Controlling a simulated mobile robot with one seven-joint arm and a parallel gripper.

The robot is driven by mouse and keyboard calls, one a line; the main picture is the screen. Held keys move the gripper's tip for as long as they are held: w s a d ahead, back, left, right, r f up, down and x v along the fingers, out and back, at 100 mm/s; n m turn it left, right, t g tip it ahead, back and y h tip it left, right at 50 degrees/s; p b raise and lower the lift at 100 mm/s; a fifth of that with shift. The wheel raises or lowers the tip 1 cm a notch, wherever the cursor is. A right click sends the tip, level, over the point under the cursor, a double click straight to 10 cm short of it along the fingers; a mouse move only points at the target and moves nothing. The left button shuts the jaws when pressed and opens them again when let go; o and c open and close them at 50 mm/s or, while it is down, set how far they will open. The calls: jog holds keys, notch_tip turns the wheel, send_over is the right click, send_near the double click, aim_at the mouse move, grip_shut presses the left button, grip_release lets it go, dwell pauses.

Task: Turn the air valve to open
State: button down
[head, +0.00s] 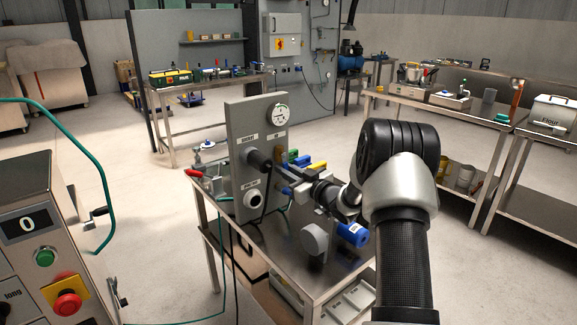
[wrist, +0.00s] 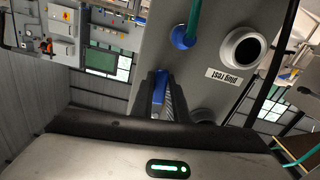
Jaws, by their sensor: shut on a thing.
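A grey upright panel (head: 240,125) stands on a metal table and carries a round gauge (head: 279,114), small labels, a black knob (head: 258,160) and a white ring socket (head: 253,198). My gripper (head: 284,173) reaches in from the right and is at the panel's face, below the gauge. In the wrist view its dark fingers (wrist: 160,97) are closed around a blue valve handle (wrist: 159,86) against the panel. The gripper hides most of the handle, so its exact angle cannot be told. Beside it is a blue fitting (wrist: 183,38) with a green hose.
Green and yellow parts (head: 318,166) lie behind the gripper. A blue cylinder (head: 353,234) and a grey block (head: 315,240) are on the table near my arm. A control box with a red button (head: 68,303) stands at the left.

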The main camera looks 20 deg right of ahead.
aim_at(276, 137)
jog(key=shift+s+a+m, duration=0.15)
jog(key=shift+a+m, duration=0.15)
jog(key=shift+m, duration=0.5)
jog(key=shift+f, duration=0.1)
jog(key=c, duration=1.7)
grip_release()
notch_tip(276, 137, up, 10)
jog(key=shift+r+p, duration=0.1)
jog(key=shift+p, duration=1.05)
jog(key=shift+s, duration=0.1)
